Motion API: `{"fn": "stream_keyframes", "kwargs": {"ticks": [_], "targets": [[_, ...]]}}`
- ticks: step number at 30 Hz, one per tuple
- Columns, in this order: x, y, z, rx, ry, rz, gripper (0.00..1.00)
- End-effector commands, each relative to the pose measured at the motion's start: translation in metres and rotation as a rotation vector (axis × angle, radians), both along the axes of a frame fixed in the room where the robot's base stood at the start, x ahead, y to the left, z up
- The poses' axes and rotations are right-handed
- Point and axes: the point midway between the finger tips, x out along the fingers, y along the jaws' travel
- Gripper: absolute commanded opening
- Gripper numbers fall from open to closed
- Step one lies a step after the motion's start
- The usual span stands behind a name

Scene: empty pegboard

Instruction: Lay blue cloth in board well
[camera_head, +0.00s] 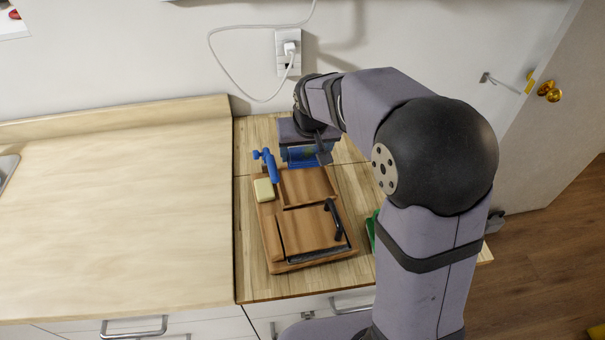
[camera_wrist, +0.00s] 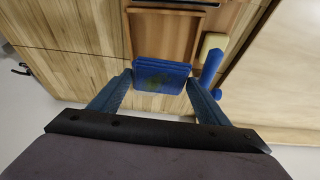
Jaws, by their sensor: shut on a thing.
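My gripper (camera_wrist: 161,79) is shut on a folded blue cloth (camera_wrist: 160,76), whose face has a greenish-yellow patch. The cloth also shows in the head view (camera_head: 301,157), held at the back end of the wooden board (camera_head: 273,241). The board's open well (camera_head: 306,186) is a shallow, empty-looking rectangular recess just in front of the cloth. In the wrist view the well (camera_wrist: 165,35) lies beyond the cloth. My arm hides part of the area to the right of the board.
A pale yellow sponge (camera_head: 264,190) and a blue bottle-like object (camera_head: 270,165) are at the board's left side. A black-handled tool (camera_head: 334,219) lies at its front right. A green object (camera_head: 371,231) is partly hidden by my arm. The left counter (camera_head: 120,210) is clear.

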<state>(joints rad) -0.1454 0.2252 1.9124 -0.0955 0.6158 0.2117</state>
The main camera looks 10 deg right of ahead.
Motion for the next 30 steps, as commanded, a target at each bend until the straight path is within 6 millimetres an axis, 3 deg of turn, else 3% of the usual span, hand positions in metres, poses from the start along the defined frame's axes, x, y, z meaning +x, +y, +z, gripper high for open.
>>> {"fn": "stream_keyframes", "kwargs": {"ticks": [4,13,23,30], "targets": [[0.0,-0.001,-0.01,-0.001,0.004,-0.001,0.48],[-0.001,-0.001,-0.054,0.0,0.005,-0.001,0.48],[0.0,-0.001,-0.067,-0.001,0.002,0.0,0.48],[-0.001,-0.001,-0.094,-0.001,0.004,-0.001,0.48]]}}
